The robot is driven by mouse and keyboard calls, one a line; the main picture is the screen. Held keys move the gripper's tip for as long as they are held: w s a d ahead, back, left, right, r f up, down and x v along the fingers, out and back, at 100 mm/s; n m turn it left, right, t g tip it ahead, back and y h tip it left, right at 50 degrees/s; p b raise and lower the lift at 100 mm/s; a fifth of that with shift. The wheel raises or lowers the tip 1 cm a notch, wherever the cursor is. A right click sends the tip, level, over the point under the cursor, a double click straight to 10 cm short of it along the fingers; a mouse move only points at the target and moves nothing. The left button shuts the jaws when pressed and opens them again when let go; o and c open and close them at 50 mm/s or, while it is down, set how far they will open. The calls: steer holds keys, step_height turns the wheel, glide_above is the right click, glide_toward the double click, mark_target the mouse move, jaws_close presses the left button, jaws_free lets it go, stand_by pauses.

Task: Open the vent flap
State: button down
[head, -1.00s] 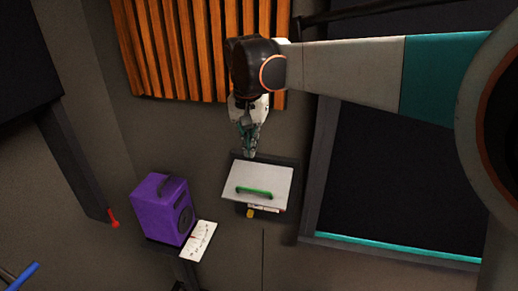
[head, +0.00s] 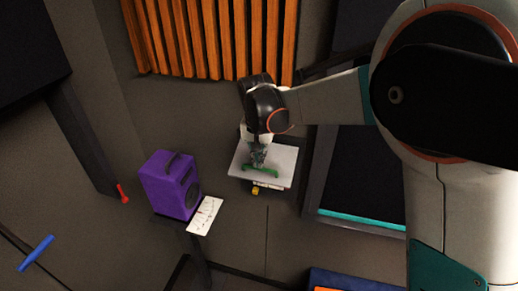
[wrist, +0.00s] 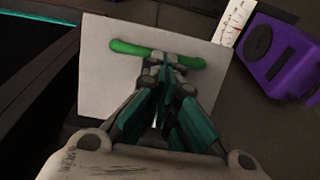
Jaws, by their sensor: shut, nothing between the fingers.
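The vent flap is a pale grey panel (head: 284,164) with a green bar handle (head: 262,172) across it. In the wrist view the flap (wrist: 98,80) lies below my gripper, and its green handle (wrist: 130,49) runs across near the far edge. My gripper (head: 258,160) is over the flap at the handle, with its fingers together and empty. In the wrist view the fingertips (wrist: 164,62) overlap the middle of the handle. I cannot tell whether they touch it.
A purple speaker-like box (head: 170,186) stands to the left of the flap, with a white paper card (head: 205,214) beside it. A small yellow piece (head: 255,190) shows under the flap's lower edge. Orange slats (head: 215,40) are on the wall behind. A dark teal-edged frame (head: 360,222) stands at the right.

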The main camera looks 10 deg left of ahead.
steer(key=shift+f, duration=0.2)
steer(key=shift+s+f+t+b, duration=0.15)
steer(key=shift+f+t+b, duration=0.45)
steer(key=shift+b, duration=0.5)
steer(key=shift+f+t+b, duration=0.7)
steer(key=shift+f+b, duration=0.1)
steer(key=shift+b, duration=0.3)
steer(key=shift+r, duration=0.15)
